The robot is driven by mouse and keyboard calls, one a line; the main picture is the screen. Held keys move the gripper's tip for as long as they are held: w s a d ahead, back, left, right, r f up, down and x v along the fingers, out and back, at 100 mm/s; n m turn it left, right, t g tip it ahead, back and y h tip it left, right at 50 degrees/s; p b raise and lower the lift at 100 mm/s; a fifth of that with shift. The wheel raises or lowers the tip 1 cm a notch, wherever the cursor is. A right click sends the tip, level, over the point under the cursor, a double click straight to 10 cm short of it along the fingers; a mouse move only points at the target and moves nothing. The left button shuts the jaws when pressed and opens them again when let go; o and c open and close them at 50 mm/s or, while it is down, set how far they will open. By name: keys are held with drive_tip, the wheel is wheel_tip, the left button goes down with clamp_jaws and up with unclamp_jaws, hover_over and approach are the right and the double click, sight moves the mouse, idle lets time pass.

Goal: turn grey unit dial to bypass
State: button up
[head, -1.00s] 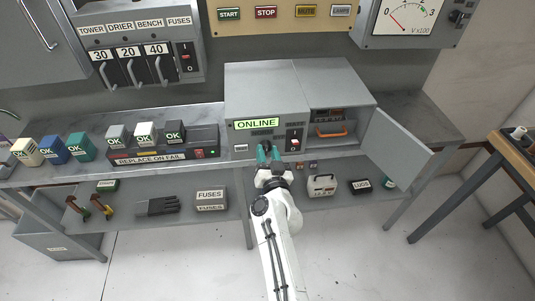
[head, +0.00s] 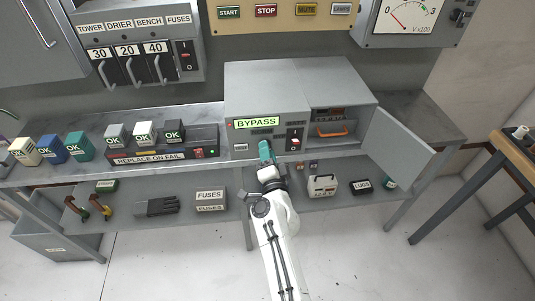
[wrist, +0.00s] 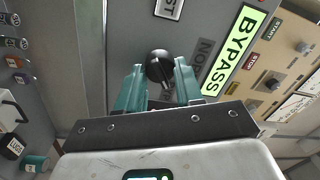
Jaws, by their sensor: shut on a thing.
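The grey unit (head: 268,95) stands on the bench, and its lit green display (head: 257,123) reads BYPASS. The display also shows in the wrist view (wrist: 234,50), seen tilted. The black dial (wrist: 160,68) on the unit's front sits between the teal fingers of my gripper (wrist: 159,82). My gripper is shut on the dial. In the head view my gripper (head: 265,150) is at the unit's front, below the display, and hides the dial.
The unit's right compartment is open, with its door (head: 396,145) swung out to the right. A red-and-white rocker switch (head: 294,138) is right of my gripper. A lower shelf runs underneath.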

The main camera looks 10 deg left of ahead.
drive_tip(key=shift+m, duration=0.6)
drive_tip(key=shift+f, duration=0.1)
drive_tip(key=o, duration=1)
drive_tip(key=shift+o, duration=0.2)
drive_tip(key=p+v, duration=0.5)
drive_tip(key=v, duration=0.5)
drive_tip(key=shift+s, duration=0.4)
drive_tip(key=shift+d, duration=0.1)
